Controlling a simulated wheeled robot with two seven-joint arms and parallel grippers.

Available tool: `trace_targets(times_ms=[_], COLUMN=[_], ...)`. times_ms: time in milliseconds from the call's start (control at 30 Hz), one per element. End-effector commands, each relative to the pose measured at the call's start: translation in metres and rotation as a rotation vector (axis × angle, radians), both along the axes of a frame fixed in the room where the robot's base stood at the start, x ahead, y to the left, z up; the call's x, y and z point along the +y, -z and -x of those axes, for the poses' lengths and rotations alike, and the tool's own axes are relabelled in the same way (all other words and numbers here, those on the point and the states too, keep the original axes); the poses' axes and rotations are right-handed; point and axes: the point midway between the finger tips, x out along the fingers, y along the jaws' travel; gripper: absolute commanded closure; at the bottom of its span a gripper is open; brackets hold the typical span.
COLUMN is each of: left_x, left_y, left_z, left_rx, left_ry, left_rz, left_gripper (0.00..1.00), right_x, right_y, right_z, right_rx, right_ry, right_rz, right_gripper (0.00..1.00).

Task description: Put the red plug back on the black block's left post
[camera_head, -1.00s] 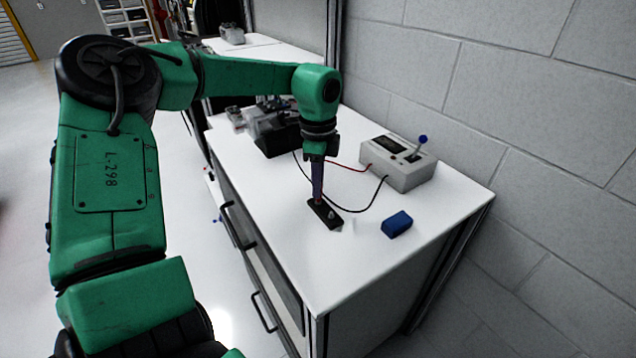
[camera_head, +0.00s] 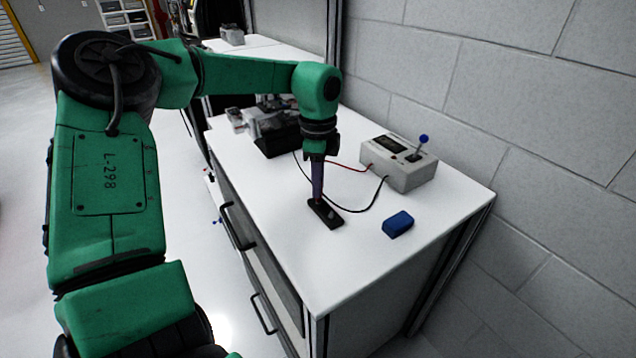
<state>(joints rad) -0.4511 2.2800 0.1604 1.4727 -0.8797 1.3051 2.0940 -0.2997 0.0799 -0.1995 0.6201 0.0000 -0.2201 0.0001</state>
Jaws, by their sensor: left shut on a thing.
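The black block (camera_head: 326,215) lies flat on the white worktop. My left gripper (camera_head: 317,196) points straight down over the block's left end, with its fingertips close above or at the left post. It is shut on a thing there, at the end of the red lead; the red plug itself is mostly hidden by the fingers. A small metal post (camera_head: 332,213) shows on the block's right part. The black lead (camera_head: 366,210) runs from the grey meter box to the block's right side. My right gripper is not in view.
The grey box (camera_head: 398,165) with a dark display and a blue-knobbed lever stands behind on the right. A blue block (camera_head: 397,224) lies right of the black block. A dark device (camera_head: 275,135) stands behind my left arm. The front worktop is clear.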

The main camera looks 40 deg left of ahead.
Motion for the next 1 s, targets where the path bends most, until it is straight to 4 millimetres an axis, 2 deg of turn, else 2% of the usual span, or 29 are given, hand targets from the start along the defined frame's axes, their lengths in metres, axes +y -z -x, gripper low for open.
trace_targets(times_ms=[433, 467, 500, 533, 567, 1000], left_x=[-0.0001, -0.0001, -0.0001, -0.0001, -0.0001, -0.0001], left_y=[0.0022, 0.0022, 0.0022, 0.0022, 0.0022, 0.0014], left_z=[0.0, 0.0, 0.0, 0.0, 0.0, 0.0], left_rx=[0.0, 0.0, 0.0, 0.0, 0.0, 0.0], left_ry=[0.0, 0.0, 0.0, 0.0, 0.0, 0.0], left_rz=[0.0, 0.0, 0.0, 0.0, 0.0, 0.0], left_gripper=[1.0, 0.78, 0.62, 0.51, 0.47, 0.47], right_x=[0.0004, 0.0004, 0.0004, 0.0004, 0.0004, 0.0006], right_y=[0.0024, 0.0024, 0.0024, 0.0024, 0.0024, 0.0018], right_z=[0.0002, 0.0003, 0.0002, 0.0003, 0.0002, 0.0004], right_rx=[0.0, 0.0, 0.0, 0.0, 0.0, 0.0], right_ry=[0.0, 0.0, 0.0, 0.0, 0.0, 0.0], right_rz=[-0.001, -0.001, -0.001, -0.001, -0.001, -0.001], right_gripper=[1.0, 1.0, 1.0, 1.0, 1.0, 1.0])
